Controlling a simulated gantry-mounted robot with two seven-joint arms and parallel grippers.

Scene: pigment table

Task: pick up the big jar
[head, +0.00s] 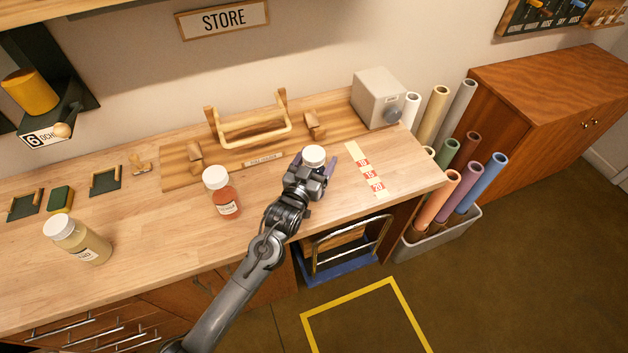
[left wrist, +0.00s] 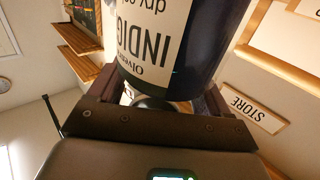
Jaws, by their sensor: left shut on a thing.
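My left gripper (head: 313,168) is over the right part of the workbench, shut around a jar with a white lid (head: 314,155). In the left wrist view this jar (left wrist: 207,45) is dark blue, with a white label reading INDIGO upside down, and it sits between the fingers. My gripper and wrist hide most of its body in the head view, so I cannot tell whether its base touches the bench. An orange-red jar (head: 227,203) stands to the left of the gripper. A pale yellow jar (head: 88,245) stands at the far left. My right gripper is not in view.
The wooden bench (head: 150,215) has a raised board with a wooden rack (head: 255,130) behind the gripper. A grey box (head: 378,98) stands at the back right. A numbered strip (head: 366,170) lies right of the gripper. Colored rolls (head: 455,195) stand in a bin beyond the right edge.

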